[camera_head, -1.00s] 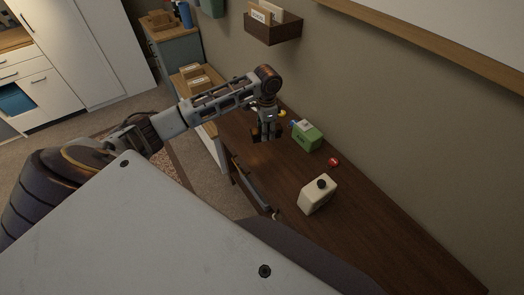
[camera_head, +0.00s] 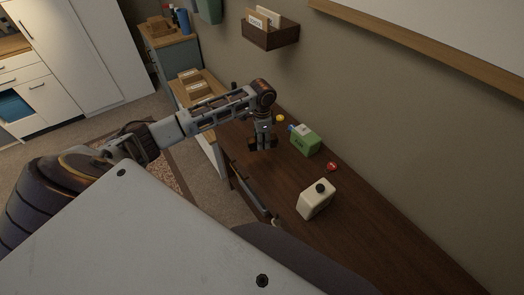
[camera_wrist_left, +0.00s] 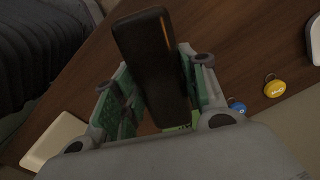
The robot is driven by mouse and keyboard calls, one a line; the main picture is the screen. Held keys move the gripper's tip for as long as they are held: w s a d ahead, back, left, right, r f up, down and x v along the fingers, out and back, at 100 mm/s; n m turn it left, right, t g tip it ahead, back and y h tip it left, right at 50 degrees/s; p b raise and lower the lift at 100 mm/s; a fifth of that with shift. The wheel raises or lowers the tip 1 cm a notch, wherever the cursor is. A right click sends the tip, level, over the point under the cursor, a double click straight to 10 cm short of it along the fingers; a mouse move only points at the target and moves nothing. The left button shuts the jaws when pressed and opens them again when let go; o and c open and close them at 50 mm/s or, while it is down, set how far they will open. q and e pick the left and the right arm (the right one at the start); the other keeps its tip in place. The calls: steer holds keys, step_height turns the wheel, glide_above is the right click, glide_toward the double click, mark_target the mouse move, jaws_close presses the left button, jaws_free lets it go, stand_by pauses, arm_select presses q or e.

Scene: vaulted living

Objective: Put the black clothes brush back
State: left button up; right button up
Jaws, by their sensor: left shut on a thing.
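My left gripper (camera_head: 262,143) is above the far part of the dark wooden table (camera_head: 385,240), left of a green box. In the left wrist view my left gripper (camera_wrist_left: 155,85) is shut on the black clothes brush (camera_wrist_left: 148,50), a long dark block with rounded corners between the green-padded fingers. In the head view the brush is too small and dark to tell from the fingers. Whether it touches the table cannot be told. My right gripper is not in view.
A wooden wall box (camera_head: 270,38) holds cards. The table's near right part is clear.

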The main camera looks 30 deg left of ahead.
arm_select(q)
steer(key=shift+f, duration=1.5)
steer(key=shift+f, duration=0.1)
steer(key=shift+f, duration=1.75)
steer(key=shift+f, duration=0.1)
steer(key=o, duration=1)
steer(key=shift+r, duration=6.1)
